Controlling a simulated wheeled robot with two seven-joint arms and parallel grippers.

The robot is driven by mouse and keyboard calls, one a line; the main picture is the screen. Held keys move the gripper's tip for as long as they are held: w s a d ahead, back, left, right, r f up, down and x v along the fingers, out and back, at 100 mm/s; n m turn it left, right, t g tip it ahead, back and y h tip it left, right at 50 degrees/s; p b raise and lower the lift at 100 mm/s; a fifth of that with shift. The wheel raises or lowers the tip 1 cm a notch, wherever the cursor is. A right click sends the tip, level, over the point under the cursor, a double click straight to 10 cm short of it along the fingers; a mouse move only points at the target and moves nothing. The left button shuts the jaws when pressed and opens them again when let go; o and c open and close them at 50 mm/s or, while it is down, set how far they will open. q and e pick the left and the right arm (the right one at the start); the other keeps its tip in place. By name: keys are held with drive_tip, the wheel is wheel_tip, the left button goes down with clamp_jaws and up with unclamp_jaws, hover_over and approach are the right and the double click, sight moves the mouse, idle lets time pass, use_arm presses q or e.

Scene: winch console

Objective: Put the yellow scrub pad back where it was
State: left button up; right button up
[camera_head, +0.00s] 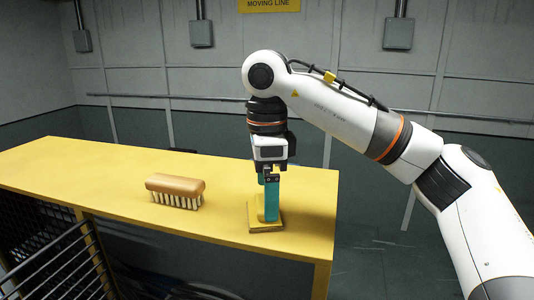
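The yellow scrub pad (256,208) is at the right part of the yellow bench top, with an upright part above a flat yellow base (265,227). The base looks to be on the bench top. My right gripper (270,203) points straight down at the pad, its teal finger overlapping the upright part. The other finger is mostly hidden, so I cannot tell whether they grip the pad. My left gripper is not in view.
A wooden scrub brush (175,190) lies bristles down on the yellow bench (110,175), left of the pad. Bare bench top lies between them. The bench's right edge is close to the pad. A dark metal railing (65,265) stands in front at the left.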

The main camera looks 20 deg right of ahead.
wheel_tip(320, 180, up, 9)
drive_tip(key=shift+r+p, duration=0.15)
drive_tip(key=shift+p, duration=0.25)
